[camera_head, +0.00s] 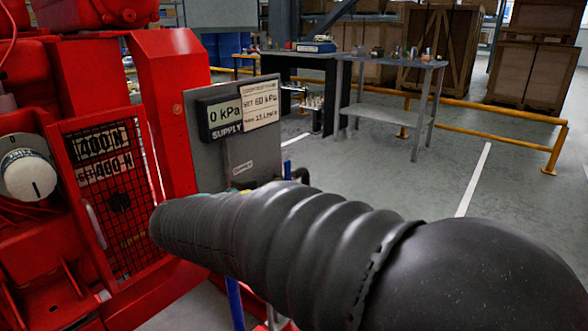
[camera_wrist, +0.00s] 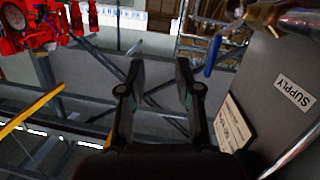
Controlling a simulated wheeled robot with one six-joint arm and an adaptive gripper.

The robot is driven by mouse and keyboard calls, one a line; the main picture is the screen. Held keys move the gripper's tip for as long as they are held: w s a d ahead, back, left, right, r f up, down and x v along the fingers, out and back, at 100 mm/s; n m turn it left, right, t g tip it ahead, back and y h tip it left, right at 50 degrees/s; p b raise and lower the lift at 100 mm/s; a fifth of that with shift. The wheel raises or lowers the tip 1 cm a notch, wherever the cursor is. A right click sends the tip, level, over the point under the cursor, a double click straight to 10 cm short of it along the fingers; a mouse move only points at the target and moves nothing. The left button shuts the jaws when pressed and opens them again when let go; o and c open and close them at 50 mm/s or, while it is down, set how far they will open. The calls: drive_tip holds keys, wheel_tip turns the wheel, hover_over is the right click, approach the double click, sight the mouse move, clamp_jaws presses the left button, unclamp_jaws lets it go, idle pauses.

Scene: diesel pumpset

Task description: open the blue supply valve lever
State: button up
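The blue supply valve lever (camera_wrist: 213,55) shows in the wrist view as a narrow blue bar, just right of my gripper's fingertips. It hangs near a brass valve body (camera_wrist: 262,14) on a metal pipe at the upper right. My gripper (camera_wrist: 160,68) is open, with a clear gap between its two dark fingers and nothing between them. The lever looks apart from the right finger and outside the gap. In the head view my dark sleeved arm covers the valve area, so the lever and gripper cannot be made out there.
A grey panel (camera_head: 231,160) carries a supply display (camera_head: 225,114) reading 0 kPa. Its SUPPLY label (camera_wrist: 294,92) is close on the right in the wrist view. Red machinery (camera_head: 90,90) stands left. A grey workbench (camera_head: 385,110) and yellow rail (camera_head: 500,108) stand behind; floor is clear at right.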

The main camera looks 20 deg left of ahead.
sight(287, 167)
drive_tip(key=s+a+t+y, duration=0.1)
drive_tip(key=s+a+t, duration=0.15)
drive_tip(key=a, duration=0.55)
drive_tip(key=x, duration=0.4)
drive_tip(key=p+x, duration=0.1)
drive_tip(key=x, duration=0.4)
drive_tip(key=r+p+x, duration=0.1)
drive_tip(key=x, duration=0.3)
drive_tip(key=shift+w, duration=0.5)
drive_tip(key=shift+c, duration=0.2)
clamp_jaws()
